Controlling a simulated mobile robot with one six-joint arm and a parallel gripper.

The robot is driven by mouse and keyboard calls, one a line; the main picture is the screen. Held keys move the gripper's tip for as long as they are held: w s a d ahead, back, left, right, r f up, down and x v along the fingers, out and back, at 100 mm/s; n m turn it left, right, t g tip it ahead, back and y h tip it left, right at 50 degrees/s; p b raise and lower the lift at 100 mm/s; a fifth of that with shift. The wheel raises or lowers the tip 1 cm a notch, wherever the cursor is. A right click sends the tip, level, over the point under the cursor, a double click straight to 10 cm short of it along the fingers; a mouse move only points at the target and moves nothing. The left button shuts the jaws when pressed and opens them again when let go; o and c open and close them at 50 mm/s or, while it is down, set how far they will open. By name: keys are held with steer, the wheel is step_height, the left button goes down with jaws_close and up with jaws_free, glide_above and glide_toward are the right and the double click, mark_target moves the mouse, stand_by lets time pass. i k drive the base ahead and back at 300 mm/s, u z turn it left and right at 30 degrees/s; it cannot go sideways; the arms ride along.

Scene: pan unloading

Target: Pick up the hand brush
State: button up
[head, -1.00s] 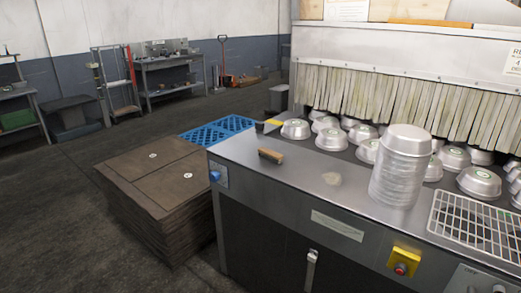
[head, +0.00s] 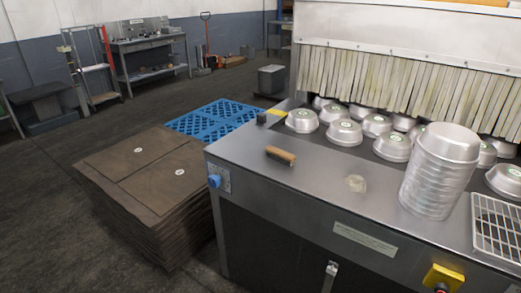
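The hand brush (head: 281,155) lies on the steel worktop (head: 310,185) of the machine, near its left end. Its tan wooden back faces up, with a dark edge along its near side. It lies apart from the pans and from the stack. My gripper is not in view.
A tall stack of metal pans (head: 437,172) stands right on the worktop, left of a wire rack (head: 497,229). Several pans sit before the strip curtain (head: 400,88). Stacked brown sheets (head: 140,170) and a blue pallet (head: 214,120) stand left. Floor is free at lower left (head: 45,235).

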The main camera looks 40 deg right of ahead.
mark_target(282, 157)
steer(key=u, duration=0.35)
steer(key=i, duration=1)
steer(key=u, duration=0.25)
